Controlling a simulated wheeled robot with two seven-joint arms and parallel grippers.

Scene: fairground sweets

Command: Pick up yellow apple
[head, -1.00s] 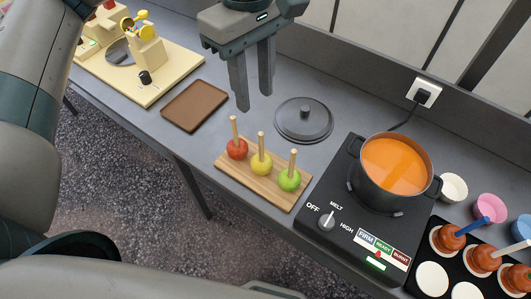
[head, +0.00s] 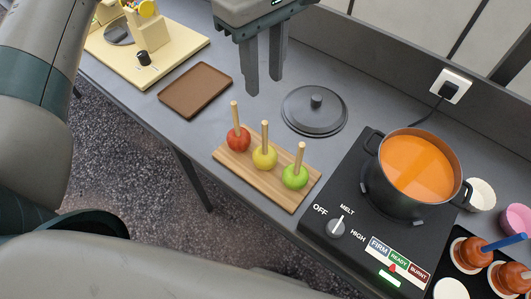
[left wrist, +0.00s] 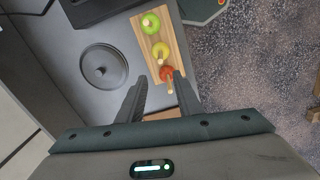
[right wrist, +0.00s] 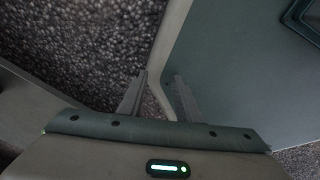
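The yellow apple (head: 264,157) stands on a wooden board (head: 240,172) with a stick upright in it, between a red apple (head: 238,138) on its left and a green apple (head: 295,177) on its right. The yellow apple also shows in the left wrist view (left wrist: 160,50), beyond the red one. My left gripper (head: 264,88) is open and empty, above the counter behind the board and apart from the apples. My right gripper (right wrist: 157,80) is open and empty in the right wrist view, near a grey-green surface and the dark ground.
A pot of orange caramel (head: 418,168) stands on a black hot plate (head: 325,205) right of the board. A dark lid (head: 314,112) lies behind the apples. A brown tray (head: 195,90) lies to the left. Dipped apples (head: 470,252) stand far right.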

